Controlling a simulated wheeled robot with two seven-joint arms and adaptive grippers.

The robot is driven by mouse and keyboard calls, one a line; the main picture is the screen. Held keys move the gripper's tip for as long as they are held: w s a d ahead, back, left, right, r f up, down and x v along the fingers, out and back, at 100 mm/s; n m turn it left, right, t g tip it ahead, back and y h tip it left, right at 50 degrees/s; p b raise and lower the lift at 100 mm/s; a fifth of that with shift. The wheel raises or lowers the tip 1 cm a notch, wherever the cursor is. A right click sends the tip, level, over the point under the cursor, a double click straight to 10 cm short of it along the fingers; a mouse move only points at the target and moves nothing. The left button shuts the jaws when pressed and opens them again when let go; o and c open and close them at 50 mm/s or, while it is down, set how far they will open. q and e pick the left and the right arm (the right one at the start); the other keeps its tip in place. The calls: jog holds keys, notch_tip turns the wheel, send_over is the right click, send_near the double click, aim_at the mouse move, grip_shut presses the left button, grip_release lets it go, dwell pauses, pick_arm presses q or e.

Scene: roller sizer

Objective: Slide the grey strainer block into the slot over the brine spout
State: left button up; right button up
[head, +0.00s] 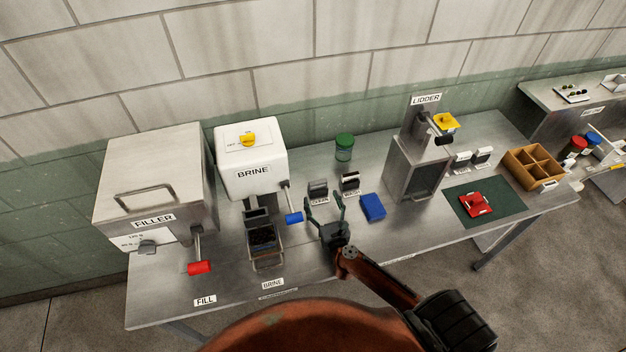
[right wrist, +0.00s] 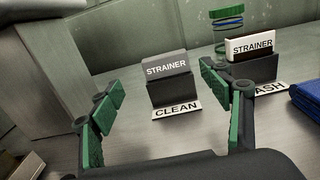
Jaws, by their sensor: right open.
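The grey strainer block (right wrist: 167,67) stands upright in a dark holder behind a CLEAN label; it also shows in the head view (head: 318,185). My right gripper (head: 324,204) is open and empty, just in front of this block. In the right wrist view its green-padded fingers (right wrist: 160,85) are spread to either side of the block, apart from it. The white BRINE machine (head: 253,172) stands to the left, with a dark bracket (head: 256,215) at its spout. The slot itself is too small to make out. My left gripper is not in view.
A white strainer (right wrist: 250,45) stands in the WASH holder to the right. A dark-filled container (head: 263,257) sits below the brine spout, near the blue-handled lever (head: 293,217). A blue cloth (head: 373,207) lies right of my gripper. The green-lidded jar (head: 344,148) is behind.

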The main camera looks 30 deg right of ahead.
aim_at(319, 185)
jog(key=x, duration=0.4)
jog(key=shift+w+d+r+p, duration=0.2)
jog(key=shift+d+r+p, duration=0.1)
jog(key=shift+d+p, duration=0.1)
jog(key=shift+x, duration=1.2)
jog(key=shift+w+d+f, duration=0.15)
jog(key=shift+w+d, duration=0.05)
jog(key=shift+w, duration=0.1)
jog(key=c, duration=1.1)
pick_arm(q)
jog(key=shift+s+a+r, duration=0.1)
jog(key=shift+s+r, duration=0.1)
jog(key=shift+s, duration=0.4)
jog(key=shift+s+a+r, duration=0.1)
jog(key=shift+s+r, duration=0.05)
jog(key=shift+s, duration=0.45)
pick_arm(e)
jog(key=shift+c, duration=0.9)
